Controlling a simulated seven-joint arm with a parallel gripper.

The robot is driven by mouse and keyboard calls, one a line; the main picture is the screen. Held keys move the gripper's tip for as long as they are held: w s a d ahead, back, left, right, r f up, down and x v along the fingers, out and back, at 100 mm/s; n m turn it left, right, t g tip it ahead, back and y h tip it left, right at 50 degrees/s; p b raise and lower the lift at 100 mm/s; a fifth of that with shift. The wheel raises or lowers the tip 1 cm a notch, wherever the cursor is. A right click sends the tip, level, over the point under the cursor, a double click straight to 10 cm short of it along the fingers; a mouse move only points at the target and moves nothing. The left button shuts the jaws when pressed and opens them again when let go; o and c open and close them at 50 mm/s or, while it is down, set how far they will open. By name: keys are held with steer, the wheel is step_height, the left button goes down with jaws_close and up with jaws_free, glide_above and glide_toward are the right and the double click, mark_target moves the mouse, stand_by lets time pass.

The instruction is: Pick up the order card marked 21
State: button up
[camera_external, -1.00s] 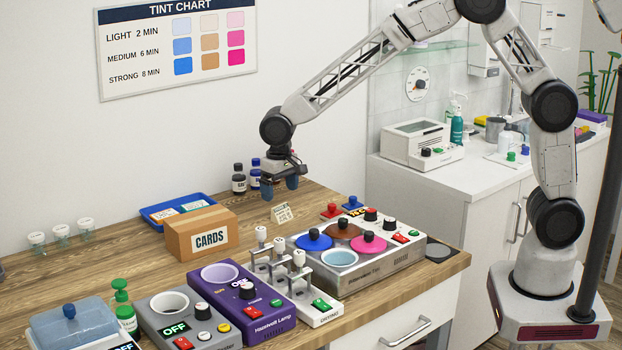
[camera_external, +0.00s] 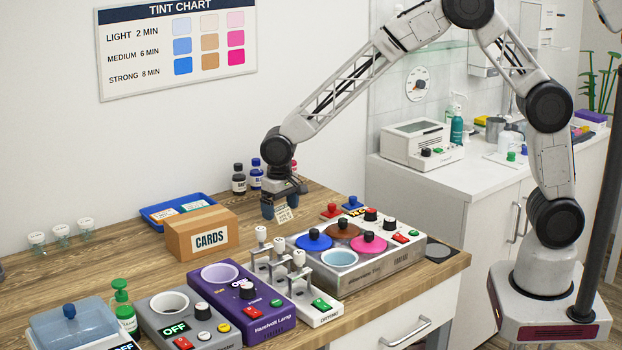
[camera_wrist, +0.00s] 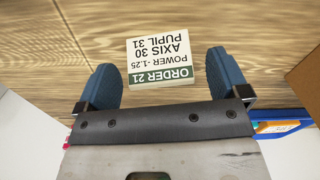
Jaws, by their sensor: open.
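The order card marked 21 (camera_wrist: 161,62) is a small pale block with a green band, and it reads upside down in the wrist view. It lies on the wooden table (camera_wrist: 40,50), between the two blue fingers of my gripper (camera_wrist: 162,78), with a gap on each side. My gripper is open, low over the table, and holds nothing.
A cardboard box labelled CARDS (camera_external: 202,235) and a blue tray (camera_external: 150,213) with cards stand to the left. Two dark bottles (camera_external: 239,181) are behind. A device with coloured lids (camera_external: 362,265) and a row of white levers (camera_external: 280,262) stand in front.

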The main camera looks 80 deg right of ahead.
steer(key=shift+f, duration=0.45)
steer(key=c, duration=1)
steer(key=shift+r, duration=0.1)
steer(key=shift+r, duration=4.95)
